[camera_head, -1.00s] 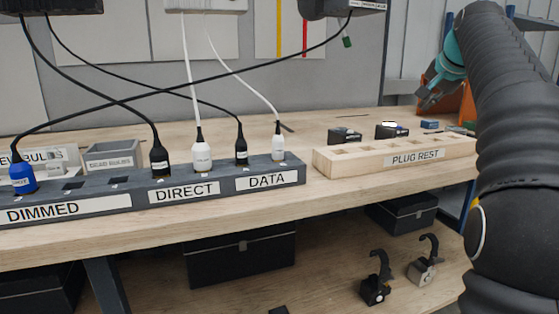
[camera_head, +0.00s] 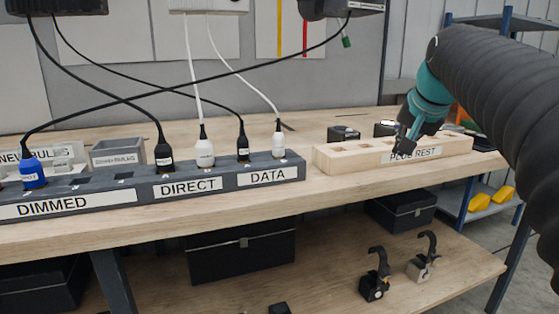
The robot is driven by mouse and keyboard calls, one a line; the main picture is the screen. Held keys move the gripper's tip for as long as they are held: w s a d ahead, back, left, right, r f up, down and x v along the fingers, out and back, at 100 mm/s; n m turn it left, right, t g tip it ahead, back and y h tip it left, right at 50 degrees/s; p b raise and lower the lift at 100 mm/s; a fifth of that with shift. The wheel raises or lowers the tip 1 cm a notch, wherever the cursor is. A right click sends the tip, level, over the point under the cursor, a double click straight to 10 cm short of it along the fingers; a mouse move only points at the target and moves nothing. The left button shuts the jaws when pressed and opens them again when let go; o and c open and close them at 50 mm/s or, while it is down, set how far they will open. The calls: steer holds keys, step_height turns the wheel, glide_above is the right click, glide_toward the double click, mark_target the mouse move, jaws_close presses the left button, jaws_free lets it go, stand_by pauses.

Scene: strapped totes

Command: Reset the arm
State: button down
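My gripper (camera_head: 404,141) shows at the right of the head view, at the end of my dark, sleeved arm with a teal wrist. It points down and to the left, and in the picture it overlaps the wooden block labelled PLUG REST (camera_head: 340,163). I cannot tell whether it touches the block. The fingers are small and dark, and their gap cannot be made out. No held thing is visible. My arm covers the right side of the view.
A grey socket strip (camera_head: 318,168) labelled DIMMED, DIRECT and DATA holds a blue plug (camera_head: 32,174), black plugs (camera_head: 163,157) and white plugs (camera_head: 204,152) with cables rising. Two small dark boxes (camera_head: 343,134) sit behind the block. Clamps (camera_head: 375,285) stand on the lower shelf.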

steer(key=s+a+f+n+g, duration=0.1)
steer(key=s+a+f+n, duration=0.2)
steer(key=s+a+f, duration=0.3)
steer(key=s+f, duration=0.5)
steer(key=s, duration=0.1)
steer(key=shift+s, duration=0.3)
steer(key=c, duration=1.6)
jaws_free()
steer(key=s+a+f+n, duration=0.1)
steer(key=s+f, duration=0.3)
steer(key=f, duration=0.1)
steer(key=s+a+f+n, duration=0.1)
steer(key=s+f, duration=0.3)
steer(key=s+a+f+n+g, duration=0.1)
steer(key=s+f, duration=0.3)
steer(key=f, duration=0.1)
steer(key=shift+s+f, duration=0.3)
steer(key=shift+c, duration=0.2)
steer(key=o, duration=0.5)
steer(key=shift+s+f, duration=0.15)
steer(key=shift+f, duration=0.1)
steer(key=shift+a+n, duration=0.15)
steer(key=shift+n, duration=0.15)
